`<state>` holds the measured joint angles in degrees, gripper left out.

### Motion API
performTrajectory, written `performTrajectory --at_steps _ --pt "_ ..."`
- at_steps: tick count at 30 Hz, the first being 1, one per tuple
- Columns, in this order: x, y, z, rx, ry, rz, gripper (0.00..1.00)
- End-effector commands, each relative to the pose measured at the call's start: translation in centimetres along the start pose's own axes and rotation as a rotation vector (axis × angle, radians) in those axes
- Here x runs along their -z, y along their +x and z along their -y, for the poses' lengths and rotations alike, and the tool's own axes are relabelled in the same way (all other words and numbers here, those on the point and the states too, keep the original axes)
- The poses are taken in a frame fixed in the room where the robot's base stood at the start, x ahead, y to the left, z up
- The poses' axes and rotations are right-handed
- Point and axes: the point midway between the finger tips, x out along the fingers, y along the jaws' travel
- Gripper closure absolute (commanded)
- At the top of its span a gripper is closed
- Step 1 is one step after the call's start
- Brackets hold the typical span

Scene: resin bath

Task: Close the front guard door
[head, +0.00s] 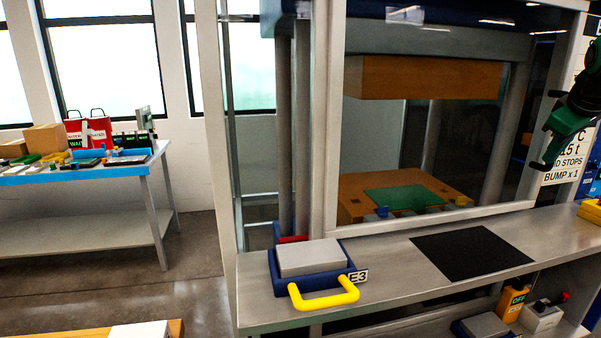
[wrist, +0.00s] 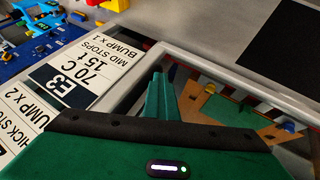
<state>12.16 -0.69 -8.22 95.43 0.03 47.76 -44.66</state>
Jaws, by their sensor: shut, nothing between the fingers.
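The front guard door, a pale grey frame (head: 336,130) around a see-through pane, stands before the press in the head view. Through it show a wooden block above and a wooden base with a green sheet. Whether the strip to the left of the frame is open or a side pane, I cannot tell. My green and black gripper (head: 540,166) is at the right edge of the head view, near the door's right side. In the wrist view my gripper (wrist: 160,97) has its green fingers together and empty, beside the pale frame (wrist: 215,68); contact is unclear.
A grey bench (head: 400,262) runs along the front, with a blue mould with a yellow handle (head: 324,298) and a black mat (head: 470,252). A sign (head: 566,160) stands behind my gripper. A side table (head: 80,174) is at left, with clear floor beside it.

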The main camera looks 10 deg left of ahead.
Motion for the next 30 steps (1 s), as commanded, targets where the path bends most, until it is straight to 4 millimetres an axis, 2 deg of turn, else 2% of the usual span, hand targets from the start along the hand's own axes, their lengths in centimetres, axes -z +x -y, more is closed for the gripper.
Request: performTrajectory --at_steps 1,8,15,24,30 --pt "-0.3 0.1 -0.6 -0.010 0.011 0.003 1.00" --pt "-0.4 -0.2 -0.2 -0.012 0.013 0.003 1.00" --pt "-0.1 -1.7 3.0 -0.007 0.007 0.003 1.00" --pt "-0.1 -8.0 2.9 -0.009 0.009 0.001 1.00" --pt "-0.1 -10.7 3.0 -0.007 0.007 0.003 1.00"
